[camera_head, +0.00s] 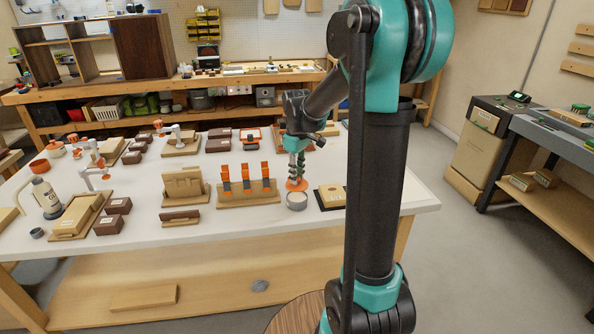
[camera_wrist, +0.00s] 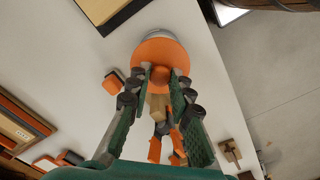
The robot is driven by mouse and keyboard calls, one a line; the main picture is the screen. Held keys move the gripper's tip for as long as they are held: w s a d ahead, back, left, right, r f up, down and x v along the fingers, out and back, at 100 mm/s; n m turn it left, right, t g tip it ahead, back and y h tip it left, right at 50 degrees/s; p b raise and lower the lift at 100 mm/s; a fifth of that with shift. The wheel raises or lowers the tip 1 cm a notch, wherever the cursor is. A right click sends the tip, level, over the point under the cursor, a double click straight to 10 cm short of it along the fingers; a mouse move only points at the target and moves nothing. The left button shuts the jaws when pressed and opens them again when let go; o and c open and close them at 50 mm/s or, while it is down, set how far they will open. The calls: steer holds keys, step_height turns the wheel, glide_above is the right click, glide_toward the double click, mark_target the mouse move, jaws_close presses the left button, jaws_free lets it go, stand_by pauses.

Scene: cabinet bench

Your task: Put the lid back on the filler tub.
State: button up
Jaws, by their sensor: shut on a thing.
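The filler tub (camera_head: 297,202) is a small round grey tub on the white table near its front edge. The lid (camera_head: 297,185) is an orange disc with a small knob. My gripper (camera_head: 297,177) points down and is shut on the lid's knob. In the wrist view the lid (camera_wrist: 150,52) lies across the fingertips (camera_wrist: 160,80), and a grey edge of the tub (camera_wrist: 158,33) shows past its far side. The lid is just above the tub; I cannot tell whether they touch. The tub's opening is mostly hidden by the lid.
A wooden rack with orange clamps (camera_head: 246,190) stands close left of the tub. A tan block on a dark mat (camera_head: 332,197) lies close to its right. Boxes, a bottle (camera_head: 46,197) and orange fittings fill the left side.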

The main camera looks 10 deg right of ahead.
steer(key=shift+f, duration=2)
steer(key=shift+f, duration=0.2)
stand_by(0.5)
steer(key=o, duration=1.4)
steer(key=shift+r, duration=3.5)
steer(key=shift+c, duration=0.6)
jaws_close()
